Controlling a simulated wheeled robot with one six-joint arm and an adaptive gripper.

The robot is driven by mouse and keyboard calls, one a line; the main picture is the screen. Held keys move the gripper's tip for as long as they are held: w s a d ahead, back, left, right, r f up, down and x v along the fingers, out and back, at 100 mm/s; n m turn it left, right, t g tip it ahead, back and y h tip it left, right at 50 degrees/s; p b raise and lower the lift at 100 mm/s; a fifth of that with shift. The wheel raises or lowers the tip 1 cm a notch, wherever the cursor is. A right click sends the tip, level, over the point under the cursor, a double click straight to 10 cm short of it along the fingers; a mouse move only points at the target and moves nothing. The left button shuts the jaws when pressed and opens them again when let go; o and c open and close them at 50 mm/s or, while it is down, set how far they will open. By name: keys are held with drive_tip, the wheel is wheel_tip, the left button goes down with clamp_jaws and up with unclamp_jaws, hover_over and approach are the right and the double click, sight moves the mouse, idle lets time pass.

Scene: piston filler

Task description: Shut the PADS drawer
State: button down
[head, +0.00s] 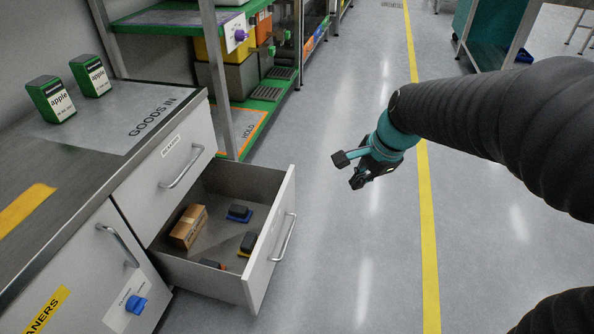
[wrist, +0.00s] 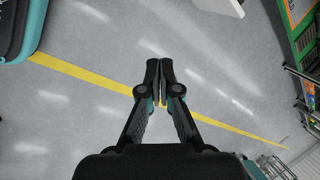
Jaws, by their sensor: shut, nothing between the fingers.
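The open drawer (head: 214,230) is the lower one in the grey-topped counter and is pulled well out. Its front panel (head: 272,248) has a bar handle (head: 285,238) on the outer face. A cardboard box and several small dark blocks on coloured bases lie inside. No PADS label is readable on it. My gripper (head: 349,171) is in the air over the aisle, to the right of the drawer front and apart from it. It is shut and empty. In the wrist view my gripper (wrist: 159,82) shows its fingers together over bare floor.
A shut drawer (head: 165,172) with a handle sits above the open one. A cupboard door (head: 95,270) with a blue knob is at lower left. Green shelving (head: 272,105) stands behind. Floor right of the drawer is clear, with a yellow line (head: 425,200).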

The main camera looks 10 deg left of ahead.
drive_tip(key=w+a+f+m+g+y, duration=0.1)
drive_tip(key=w+a+f+m+g, duration=0.1)
drive_tip(key=w+a+f+m, duration=0.8)
drive_tip(key=n+b, duration=0.1)
drive_tip(key=n, duration=0.1)
approach(279, 211)
wheel_tip(279, 211, down, 5)
drive_tip(key=shift+w+a+r, duration=0.1)
drive_tip(key=shift+w+a, duration=0.25)
drive_tip(key=shift+a, duration=0.35)
